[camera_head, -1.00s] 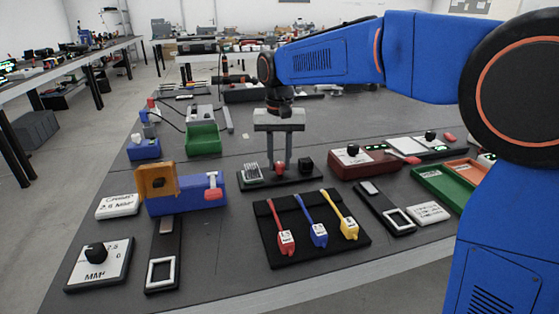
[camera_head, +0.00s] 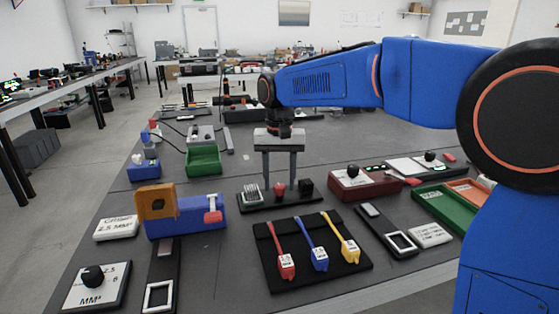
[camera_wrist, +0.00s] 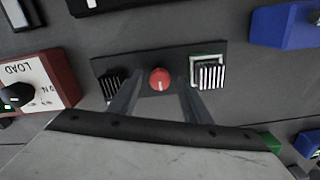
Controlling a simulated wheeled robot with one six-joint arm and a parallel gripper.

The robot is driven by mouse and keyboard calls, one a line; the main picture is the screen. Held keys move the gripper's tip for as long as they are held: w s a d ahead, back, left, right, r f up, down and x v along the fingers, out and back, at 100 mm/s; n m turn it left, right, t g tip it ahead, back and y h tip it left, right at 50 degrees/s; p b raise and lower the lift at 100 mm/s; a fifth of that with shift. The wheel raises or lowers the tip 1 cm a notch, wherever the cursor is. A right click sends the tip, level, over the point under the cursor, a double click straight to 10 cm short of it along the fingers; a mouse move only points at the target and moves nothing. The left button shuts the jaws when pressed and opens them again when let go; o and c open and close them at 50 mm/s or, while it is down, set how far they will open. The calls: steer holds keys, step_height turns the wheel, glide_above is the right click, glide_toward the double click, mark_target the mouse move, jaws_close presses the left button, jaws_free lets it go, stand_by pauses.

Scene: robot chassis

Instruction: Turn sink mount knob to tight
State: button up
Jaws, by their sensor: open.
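The sink mount knob (camera_head: 279,188) is a small red round knob on a dark base plate (camera_head: 313,203), between a pale finned heat sink (camera_head: 251,192) and a black one (camera_head: 306,187). My gripper (camera_head: 279,183) points straight down over it, open, with one finger on each side. In the wrist view the red knob (camera_wrist: 160,79) lies between the fingers of my gripper (camera_wrist: 160,84), with gaps visible on both sides. A short pale line on the knob points toward the gripper body there. No tight mark is readable.
A red box with a black knob (camera_head: 351,171) stands to the right. A blue block with an orange plate (camera_head: 187,221) stands to the left. A black mat (camera_head: 343,279) with red, blue and yellow tagged pieces lies in front. A green tray (camera_head: 203,160) sits behind left.

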mark_target(280, 186)
step_height(280, 186, up, 17)
stand_by(0.5)
steer(key=shift+s, duration=0.1)
